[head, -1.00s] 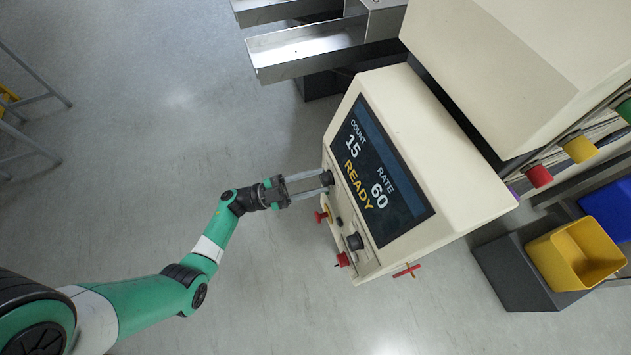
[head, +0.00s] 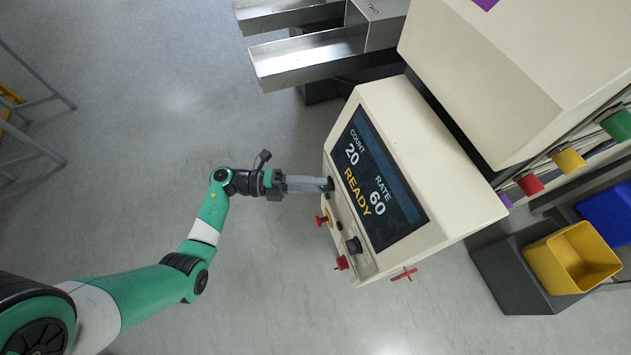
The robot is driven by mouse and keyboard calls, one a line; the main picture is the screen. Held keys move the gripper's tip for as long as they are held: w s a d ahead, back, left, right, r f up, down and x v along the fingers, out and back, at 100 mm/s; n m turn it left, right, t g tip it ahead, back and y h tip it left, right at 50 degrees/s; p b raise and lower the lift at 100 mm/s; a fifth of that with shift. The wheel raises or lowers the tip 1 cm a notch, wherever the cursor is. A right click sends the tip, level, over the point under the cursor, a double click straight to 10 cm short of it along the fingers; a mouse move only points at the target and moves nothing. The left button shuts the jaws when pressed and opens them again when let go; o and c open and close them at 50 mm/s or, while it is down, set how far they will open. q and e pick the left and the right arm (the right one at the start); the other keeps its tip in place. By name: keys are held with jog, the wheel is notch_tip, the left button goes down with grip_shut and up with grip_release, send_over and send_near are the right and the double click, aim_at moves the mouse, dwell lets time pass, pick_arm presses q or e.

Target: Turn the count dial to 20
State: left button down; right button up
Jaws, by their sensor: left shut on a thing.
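The control box has a dark display (head: 384,189) that reads COUNT 20, RATE 60 and READY. The count dial (head: 329,184) is a dark knob on the panel strip below the COUNT reading, partly hidden by my fingers. My left gripper (head: 322,184) comes in from the left and is shut on this dial, its fingers turned so that they nearly overlap in the picture. A second dark knob (head: 354,245) sits lower on the same strip, apart from the gripper. My right gripper is not in view.
Metal chutes (head: 310,55) stand above. A yellow bin (head: 572,258) stands at the right.

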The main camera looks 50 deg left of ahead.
pick_arm(q)
jog(key=m+p, duration=0.1)
jog(key=m, duration=0.1)
jog(key=m+g+y+p, duration=0.1)
jog(key=m, duration=0.1)
jog(key=shift+r+y, duration=0.2)
jog(key=shift+y, duration=0.1)
jog(key=shift+m+p, duration=0.3)
jog(key=shift+c, duration=2.4)
grip_release()
jog(key=p+v, duration=0.2)
jog(key=v, duration=0.9)
jog(key=shift+s+a+r+p, duration=0.15)
jog(key=shift+s+r+p, duration=0.05)
jog(key=shift+p, duration=0.2)
